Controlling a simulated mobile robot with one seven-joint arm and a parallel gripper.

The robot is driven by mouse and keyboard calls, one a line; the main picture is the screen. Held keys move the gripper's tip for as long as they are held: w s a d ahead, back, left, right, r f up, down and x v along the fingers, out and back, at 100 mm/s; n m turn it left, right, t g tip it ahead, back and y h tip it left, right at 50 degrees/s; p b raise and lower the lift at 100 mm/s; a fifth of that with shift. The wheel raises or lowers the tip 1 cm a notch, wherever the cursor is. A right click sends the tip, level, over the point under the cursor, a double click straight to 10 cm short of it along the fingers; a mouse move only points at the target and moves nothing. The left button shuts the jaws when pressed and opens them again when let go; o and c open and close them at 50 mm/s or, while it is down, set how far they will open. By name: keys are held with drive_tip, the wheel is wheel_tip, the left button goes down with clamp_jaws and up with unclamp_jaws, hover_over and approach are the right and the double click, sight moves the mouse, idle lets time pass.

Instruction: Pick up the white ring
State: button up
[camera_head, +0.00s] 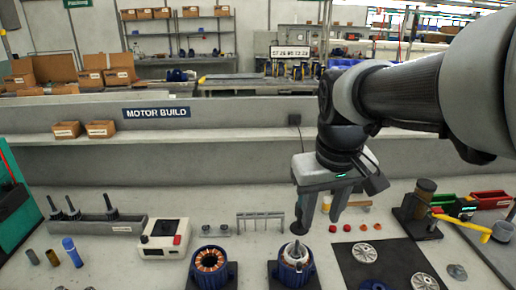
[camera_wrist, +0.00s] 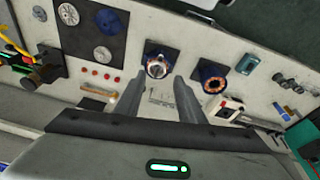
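My gripper (camera_head: 320,216) hangs above the bench, fingers pointing down and apart, with nothing seen between them. In the wrist view my gripper (camera_wrist: 160,86) also shows a clear gap between its two fingers. I cannot surely pick out a white ring in either view. Pale round discs with holes lie on a dark mat at the right; one disc (camera_head: 364,252) is at its far left, another disc (camera_head: 425,282) is nearer. A blue motor housing (camera_head: 290,270) with a pale metal part in it stands just left of the mat, nearer the camera than my gripper.
A second blue housing with copper windings (camera_head: 210,262) stands to the left. Red caps (camera_head: 348,228) lie right of my gripper. A black fixture (camera_head: 420,215) stands at right.

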drive_tip(key=w+f+n+g+b, duration=0.1)
drive_tip(key=w+f+g+b, duration=0.15)
drive_tip(key=w+f, duration=0.65)
hover_over(299, 264)
drive_tip(key=f, duration=0.8)
drive_tip(key=f+b, duration=0.1)
drive_tip(key=f, duration=0.2)
drive_tip(key=shift+s+d+f, duration=0.25)
drive_tip(key=shift+d+f, duration=0.1)
drive_tip(key=shift+f, duration=0.05)
drive_tip(key=shift+w+a+f, duration=0.15)
drive_tip(key=shift+f, duration=1.15)
drive_tip(key=shift+w+a+f, duration=0.1)
drive_tip(key=shift+a+f, duration=0.05)
drive_tip(key=shift+f, duration=1.15)
clamp_jaws()
